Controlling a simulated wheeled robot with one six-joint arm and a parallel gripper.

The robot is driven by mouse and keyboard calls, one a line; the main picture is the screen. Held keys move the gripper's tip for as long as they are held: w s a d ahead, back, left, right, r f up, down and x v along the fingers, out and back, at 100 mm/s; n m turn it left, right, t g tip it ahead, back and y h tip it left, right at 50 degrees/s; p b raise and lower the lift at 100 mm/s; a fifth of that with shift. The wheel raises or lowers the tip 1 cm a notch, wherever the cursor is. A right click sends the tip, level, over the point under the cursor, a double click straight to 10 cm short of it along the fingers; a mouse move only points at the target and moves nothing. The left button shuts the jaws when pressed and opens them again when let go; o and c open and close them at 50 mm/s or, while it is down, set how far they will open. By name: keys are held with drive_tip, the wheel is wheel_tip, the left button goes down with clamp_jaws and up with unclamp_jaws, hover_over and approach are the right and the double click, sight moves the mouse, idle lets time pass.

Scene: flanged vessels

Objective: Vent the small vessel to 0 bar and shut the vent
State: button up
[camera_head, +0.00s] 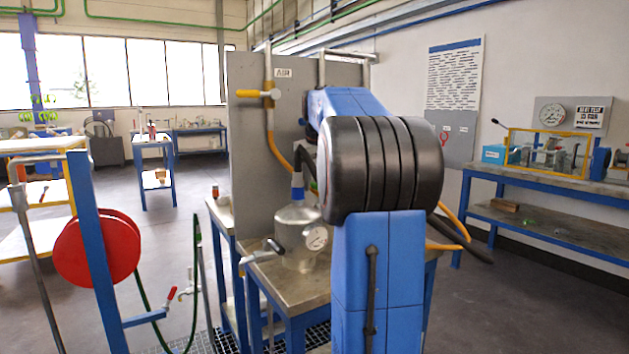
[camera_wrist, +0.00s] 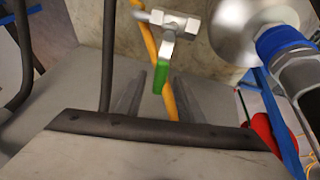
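The small vessel (camera_head: 297,235) is a metal cylinder with a blue collar on its neck, standing on a steel-topped bench (camera_head: 300,287). A round gauge (camera_head: 316,237) is on its side; its reading is too small to make out. In the wrist view, the vessel's rounded metal top (camera_wrist: 238,28) is at upper right. A metal valve (camera_wrist: 172,22) with a green handle (camera_wrist: 163,77) lies ahead of my gripper (camera_wrist: 157,88). My gripper's grey fingers are apart, with the green handle in line with their gap; contact cannot be told. My arm hides the gripper in the head view.
A grey panel (camera_head: 248,130) marked AIR stands behind the vessel, with a yellow-handled valve (camera_head: 270,94) and yellow hose. A red hose reel (camera_head: 97,248) is at left. A bench with a framed rig (camera_head: 549,150) is at right. Open floor lies behind left.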

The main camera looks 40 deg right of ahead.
clamp_jaws()
drive_tip(key=shift+d+m, duration=0.1)
drive_tip(key=shift+m, duration=0.2)
drive_tip(key=shift+s+d+m+g+h, duration=0.1)
drive_tip(key=shift+s+d+m+g, duration=0.9)
drive_tip(key=shift+m, duration=1.9)
drive_tip(key=shift+s+d+m+g+h, duration=0.1)
drive_tip(key=shift+s+d+m+g, duration=0.45)
drive_tip(key=shift+s+m+g, duration=1.55)
drive_tip(key=shift+s+d+m+g+h, duration=0.15)
drive_tip(key=shift+d+m+g, duration=0.45)
drive_tip(key=shift+m, duration=3.1)
drive_tip(key=shift+s+d, duration=0.1)
drive_tip(key=shift+d, duration=0.1)
unclamp_jaws()
drive_tip(key=shift+r, duration=0.1)
